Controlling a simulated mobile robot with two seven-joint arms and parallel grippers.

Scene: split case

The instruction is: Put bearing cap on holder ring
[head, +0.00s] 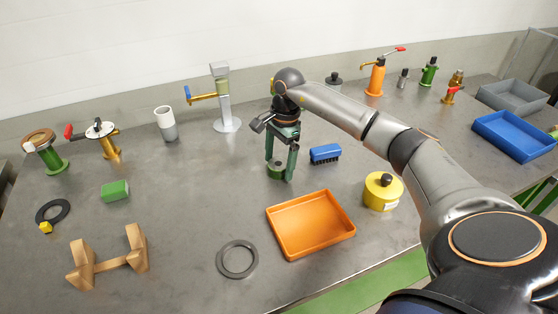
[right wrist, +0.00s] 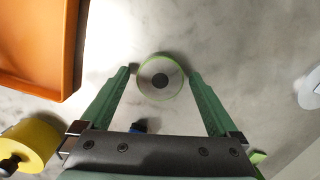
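A short round green-rimmed piece (head: 277,171), which looks like the bearing cap, stands on the table below my right gripper (head: 279,164). In the right wrist view the cap (right wrist: 161,78) shows a pale top with a dark round centre. My right gripper's green fingers (right wrist: 161,78) are open, one on each side of it, with small gaps visible. A flat dark grey ring (head: 222,262), probably the holder ring, lies empty near the table's front edge, left of the orange tray. My left gripper is not in view.
The orange tray (head: 310,225) and a yellow lidded pot (head: 383,190) stand nearby. A blue brush (head: 325,153) is just right of the gripper. The table between is clear.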

